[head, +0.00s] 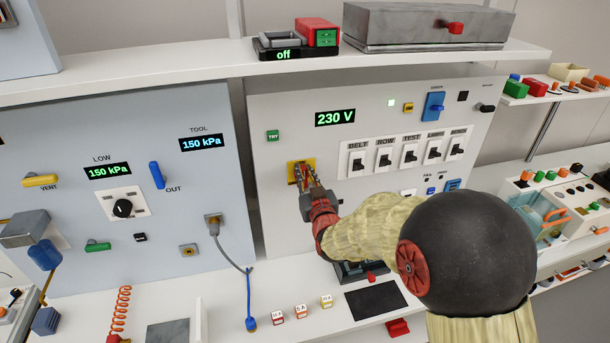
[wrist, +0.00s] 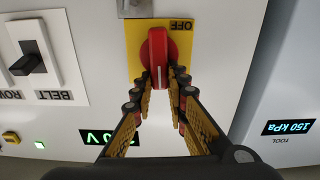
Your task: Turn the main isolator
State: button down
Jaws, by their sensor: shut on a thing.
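The main isolator is a red rotary handle (wrist: 153,62) on a yellow plate (wrist: 133,42) marked OFF; the plate also shows in the head view (head: 291,172). The wrist view is upside down compared with the head view. The handle's white mark lies along the handle, on the side between my fingers. My gripper (wrist: 161,82) is shut on the handle, one finger on each side; in the head view my gripper (head: 303,178) covers most of the handle. The display above the isolator (head: 335,118) reads 230 V, and a small lamp (head: 391,103) glows pale green.
A row of several labelled breaker switches (head: 411,155) is right of the isolator. A TRY button (head: 273,135) is at its upper left. A shelf (head: 400,63) juts out above. A grey plug and cable (head: 214,225) hang on the left panel.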

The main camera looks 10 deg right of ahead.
jog(key=a+n+b, duration=0.1)
jog(key=n+b, duration=0.3)
jog(key=f+n+b, duration=0.1)
jog(key=n+b, duration=0.2)
jog(key=n, duration=0.2)
jog(key=a+f+n+b, duration=0.1)
jog(key=n+b, duration=0.3)
jog(key=n, duration=0.1)
jog(key=shift+a+f+b, duration=0.1)
jog(key=shift+a+b, duration=0.2)
jog(key=shift+f+n+b, duration=0.15)
jog(key=shift+n+b, duration=0.15)
jog(key=shift+n, duration=0.5)
jog(key=shift+f+n+b, duration=0.15)
jog(key=shift+n+b, duration=0.1)
jog(key=shift+n, duration=0.55)
jog(key=c, duration=1.8)
grip_release()
jog(key=shift+o, duration=0.2)
jog(key=shift+s, duration=0.1)
